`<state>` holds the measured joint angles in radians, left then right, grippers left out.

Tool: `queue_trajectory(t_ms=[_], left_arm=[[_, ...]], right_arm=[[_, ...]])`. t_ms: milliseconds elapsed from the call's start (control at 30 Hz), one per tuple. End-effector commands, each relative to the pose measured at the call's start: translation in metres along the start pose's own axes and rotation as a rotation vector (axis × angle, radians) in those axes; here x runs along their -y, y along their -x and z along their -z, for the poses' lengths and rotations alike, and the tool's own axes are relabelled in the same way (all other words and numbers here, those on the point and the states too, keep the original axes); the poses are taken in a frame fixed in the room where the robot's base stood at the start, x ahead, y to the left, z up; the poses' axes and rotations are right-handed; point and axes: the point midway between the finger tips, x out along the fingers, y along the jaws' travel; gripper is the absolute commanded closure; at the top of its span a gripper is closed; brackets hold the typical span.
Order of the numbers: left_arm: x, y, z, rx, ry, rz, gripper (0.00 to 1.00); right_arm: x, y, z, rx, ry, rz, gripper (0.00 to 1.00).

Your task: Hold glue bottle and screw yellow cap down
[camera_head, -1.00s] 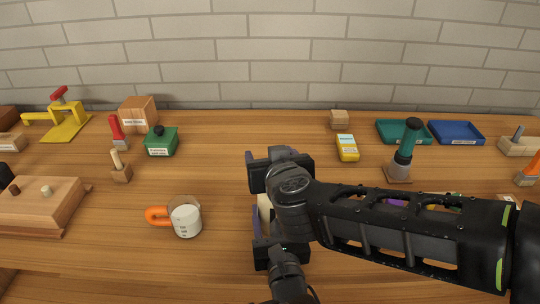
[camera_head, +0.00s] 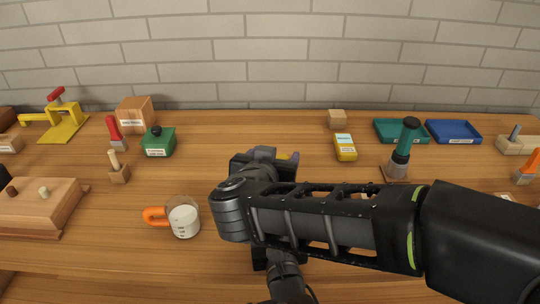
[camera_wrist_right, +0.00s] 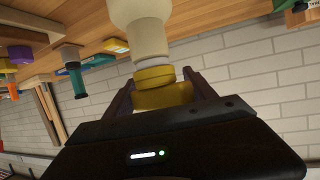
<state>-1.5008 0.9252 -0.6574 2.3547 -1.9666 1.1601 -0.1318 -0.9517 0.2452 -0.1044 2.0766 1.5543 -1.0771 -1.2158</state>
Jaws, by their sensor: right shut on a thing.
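The glue bottle (camera_wrist_right: 138,15), pale cream, shows in the right wrist view. Its yellow cap (camera_wrist_right: 155,77) sits at the bottle's neck, between the fingers of my right gripper (camera_wrist_right: 160,90). The right gripper is shut on the cap. The bottle is hidden there behind the right arm. My left gripper (camera_head: 260,258) is below the right arm and mostly covered; its fingers and any hold on the bottle cannot be seen.
A glass beaker (camera_head: 183,217) with an orange handle stands left of the grippers. A green container (camera_head: 158,143), a yellow box (camera_head: 345,147) and a teal-handled tool (camera_head: 403,150) stand farther back. Blue (camera_head: 453,130) and teal (camera_head: 400,130) trays lie at the back right.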

Motion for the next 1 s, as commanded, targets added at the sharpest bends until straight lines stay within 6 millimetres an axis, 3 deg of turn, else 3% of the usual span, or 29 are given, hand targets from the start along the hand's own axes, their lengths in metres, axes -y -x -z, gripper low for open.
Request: queue_trajectory(t_ms=[267,300,600,767,900,1000], left_arm=[[-0.002,0.001,0.005,-0.012,-0.005,-0.002,0.89],[-0.002,0.001,0.005,-0.012,-0.005,-0.002,0.89],[-0.002,0.001,0.005,-0.012,-0.005,-0.002,0.89],[-0.002,0.001,0.005,-0.012,-0.005,-0.002,0.89],[-0.002,0.001,0.005,-0.011,-0.005,-0.001,0.89],[-0.002,0.001,0.005,-0.011,-0.005,-0.001,0.89]], right_arm=[[-0.009,0.001,-0.004,0.002,-0.137,-0.306,0.73],[-0.01,0.001,-0.004,0.002,-0.143,-0.318,0.35],[-0.011,0.001,-0.003,0.002,-0.141,-0.312,0.1],[-0.011,0.001,-0.003,0.002,-0.141,-0.312,0.1],[-0.011,0.001,-0.003,0.002,-0.14,-0.311,0.0],[-0.011,0.001,-0.003,0.002,-0.14,-0.311,0.0]])
